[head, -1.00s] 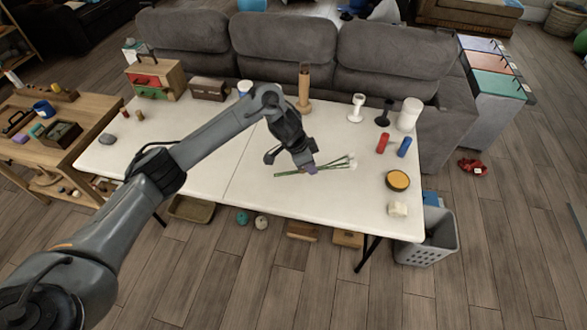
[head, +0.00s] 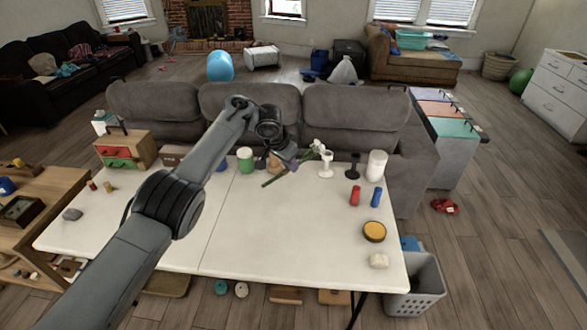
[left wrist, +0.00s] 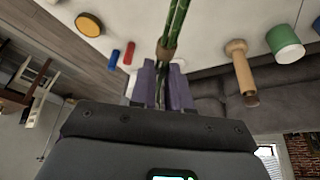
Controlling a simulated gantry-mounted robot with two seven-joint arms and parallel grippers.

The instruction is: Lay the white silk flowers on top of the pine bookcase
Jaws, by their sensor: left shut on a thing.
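My left gripper (head: 290,163) is shut on the white silk flowers. Their pale blossoms (head: 316,147) point right and up, and their green stems (head: 275,178) hang to the lower left, apparently above the far side of the white table. In the left wrist view, the green stems (left wrist: 176,22) and a brown band (left wrist: 166,52) show beyond the purple fingertips (left wrist: 162,84). The blossoms are not clearly seen there. No pine bookcase can be made out for sure; a low wooden unit (head: 66,182) stands at the left edge. My right gripper is not in view.
The white table (head: 260,235) has a clear middle. A green jar (head: 245,159), white candlestick (head: 326,165), dark candlestick (head: 353,167) and white cylinder (head: 376,164) stand along its far edge. A grey sofa (head: 355,115) is right behind it.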

